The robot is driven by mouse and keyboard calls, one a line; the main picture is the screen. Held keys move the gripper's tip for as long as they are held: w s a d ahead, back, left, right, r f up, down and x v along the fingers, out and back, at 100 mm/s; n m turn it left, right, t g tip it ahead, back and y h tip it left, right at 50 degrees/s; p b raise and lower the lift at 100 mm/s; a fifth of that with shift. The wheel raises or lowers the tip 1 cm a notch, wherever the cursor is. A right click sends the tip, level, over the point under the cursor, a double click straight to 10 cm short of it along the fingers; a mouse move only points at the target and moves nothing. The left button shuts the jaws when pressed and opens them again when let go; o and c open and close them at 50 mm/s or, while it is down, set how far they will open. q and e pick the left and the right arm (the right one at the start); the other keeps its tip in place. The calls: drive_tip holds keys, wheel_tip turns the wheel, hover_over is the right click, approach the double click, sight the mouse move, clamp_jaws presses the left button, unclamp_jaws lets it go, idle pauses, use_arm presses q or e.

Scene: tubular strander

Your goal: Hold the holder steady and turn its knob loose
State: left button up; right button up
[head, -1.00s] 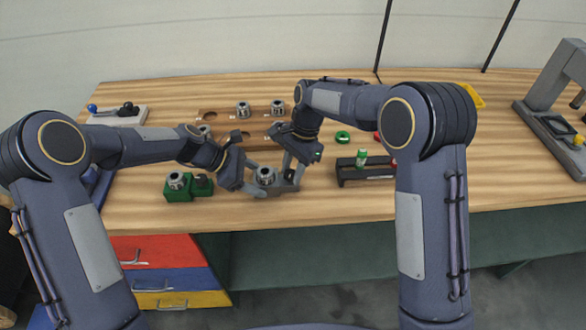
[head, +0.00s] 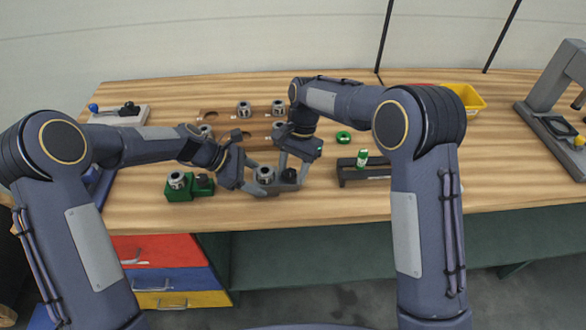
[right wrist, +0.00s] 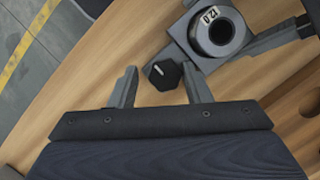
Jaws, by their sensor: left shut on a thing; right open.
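The holder (head: 268,186) is a grey block with a round metal collar on top, near the front of the bench. In the right wrist view the holder (right wrist: 214,38) shows its collar marked 12.0. Its black knob (head: 289,174) sits on the right side of the block, and the knob (right wrist: 164,74) has a white line on top. My left gripper (head: 258,179) is shut on the holder from the left; its grey finger shows at the upper right of the wrist view. My right gripper (right wrist: 159,82) is open, its fingertips apart on either side of the knob with visible gaps.
A green block (head: 190,188) with a collar and a black knob stands to the left. A brown rack (head: 228,115) with several collars is behind. A dark stand (head: 350,178) with a green-white bottle is on the right, with a green ring and a yellow bin (head: 466,96) beyond.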

use_arm(q)
drive_tip(key=shift+s+d, duration=0.15)
drive_tip(key=shift+s, duration=0.05)
use_arm(e)
drive_tip(key=shift+w+a, duration=0.1)
use_arm(q)
drive_tip(key=shift+f, duration=0.1)
use_arm(e)
drive_tip(key=shift+w+r, duration=0.2)
drive_tip(key=shift+r, duration=0.35)
drive_tip(key=shift+v, duration=2)
use_arm(q)
drive_tip(key=shift+w, duration=0.1)
use_arm(e)
drive_tip(key=shift+s, duration=0.15)
use_arm(q)
drive_tip(key=o, duration=1.6)
drive_tip(key=v, duration=1.2)
use_arm(e)
drive_tip(key=shift+d, duration=0.25)
